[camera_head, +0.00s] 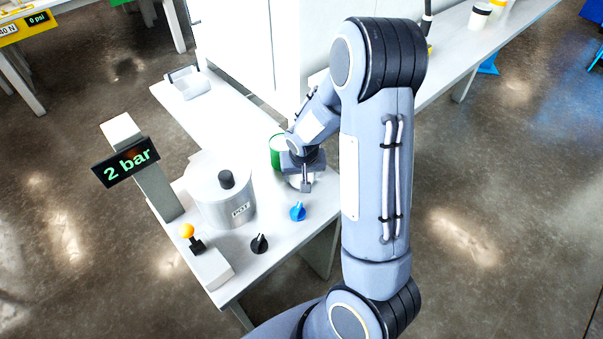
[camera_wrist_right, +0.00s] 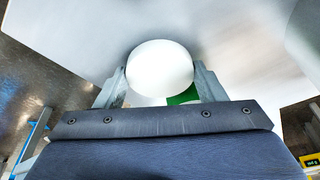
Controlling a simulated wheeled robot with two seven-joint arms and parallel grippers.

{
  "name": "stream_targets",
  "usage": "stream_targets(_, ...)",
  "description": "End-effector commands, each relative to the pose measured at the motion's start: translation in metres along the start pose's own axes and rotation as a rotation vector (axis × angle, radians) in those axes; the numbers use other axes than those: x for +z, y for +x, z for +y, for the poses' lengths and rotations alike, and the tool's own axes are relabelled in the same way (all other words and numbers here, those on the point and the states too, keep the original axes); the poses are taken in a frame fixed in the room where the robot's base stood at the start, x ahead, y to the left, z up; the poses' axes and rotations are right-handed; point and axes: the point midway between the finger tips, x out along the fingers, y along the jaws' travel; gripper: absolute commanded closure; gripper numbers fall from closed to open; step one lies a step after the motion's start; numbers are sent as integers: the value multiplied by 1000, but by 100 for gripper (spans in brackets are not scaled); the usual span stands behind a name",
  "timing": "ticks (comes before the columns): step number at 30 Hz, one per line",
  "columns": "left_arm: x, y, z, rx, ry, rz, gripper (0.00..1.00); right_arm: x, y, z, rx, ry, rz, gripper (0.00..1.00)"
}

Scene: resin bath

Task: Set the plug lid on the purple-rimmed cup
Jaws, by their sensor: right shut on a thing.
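My right gripper (camera_head: 306,186) is low over the bench, to the right of the pot. In the right wrist view, its two fingers (camera_wrist_right: 160,86) stand on either side of a smooth white round thing (camera_wrist_right: 160,68), and it is shut on that thing. It looks like the plug lid, but its underside is hidden. A green cylinder (camera_head: 277,150) stands just behind the gripper; a patch of green (camera_wrist_right: 184,96) also shows between the fingers in the right wrist view. I cannot make out a purple rim in either view. My left gripper is not in view.
A metal pot (camera_head: 222,200) with a black knob stands on the white bench (camera_head: 207,122). A "2 bar" display (camera_head: 126,162), an orange-topped lever (camera_head: 187,231), a black knob (camera_head: 259,244) and a blue knob (camera_head: 298,211) are nearby. The bench's back left part is mostly clear.

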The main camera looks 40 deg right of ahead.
Motion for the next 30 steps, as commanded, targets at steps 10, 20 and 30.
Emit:
stream_targets(10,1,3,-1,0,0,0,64,1,3,0,0,0,0,15)
stream_targets(20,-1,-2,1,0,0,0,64,-1,-4,0,-1,0,1,15)
stream_targets(30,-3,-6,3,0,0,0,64,-2,-72,-1,-5,0,6,15)
